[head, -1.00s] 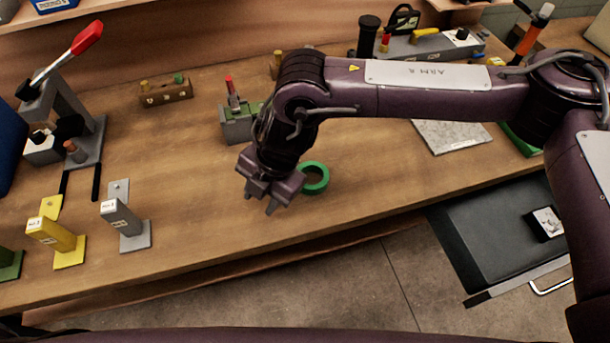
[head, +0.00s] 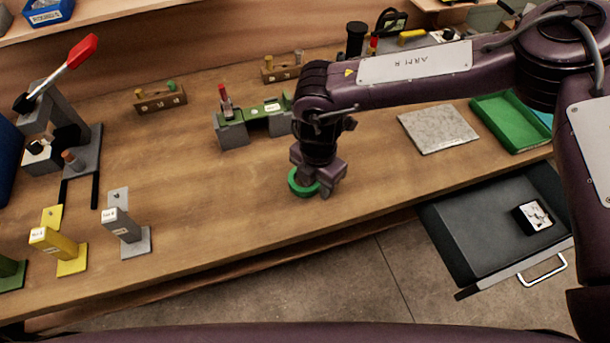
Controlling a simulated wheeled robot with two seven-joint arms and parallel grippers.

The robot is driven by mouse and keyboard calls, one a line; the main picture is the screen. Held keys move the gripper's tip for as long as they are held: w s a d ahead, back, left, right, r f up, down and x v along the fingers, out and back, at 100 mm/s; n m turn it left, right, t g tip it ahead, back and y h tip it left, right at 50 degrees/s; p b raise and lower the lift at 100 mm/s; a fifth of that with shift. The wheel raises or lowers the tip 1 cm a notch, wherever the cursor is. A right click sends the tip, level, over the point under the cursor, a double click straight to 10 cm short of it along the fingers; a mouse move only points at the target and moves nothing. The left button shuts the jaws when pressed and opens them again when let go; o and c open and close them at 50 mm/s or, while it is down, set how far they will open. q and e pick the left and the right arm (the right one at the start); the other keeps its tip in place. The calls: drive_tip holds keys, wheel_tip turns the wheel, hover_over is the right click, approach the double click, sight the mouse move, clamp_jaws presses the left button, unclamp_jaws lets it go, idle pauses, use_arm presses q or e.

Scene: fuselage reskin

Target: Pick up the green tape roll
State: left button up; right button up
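The green tape roll (head: 294,184) lies flat on the wooden bench near its front edge. My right gripper (head: 322,190) points down directly over the roll's right side, and its fingers overlap the ring in the head view. The gripper covers the right part of the roll. I cannot tell whether the fingers straddle the ring or have closed on it. My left gripper does not show.
A green and grey fixture (head: 262,117) stands behind the roll. A grey stand (head: 128,235) and a yellow stand (head: 68,252) are at the left. A stone plate (head: 437,128) and a green tray (head: 508,122) lie at the right. An open drawer (head: 480,250) juts out below the bench.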

drive_tip(key=shift+f, duration=0.1)
drive_tip(key=shift+c, duration=0.5)
clamp_jaws()
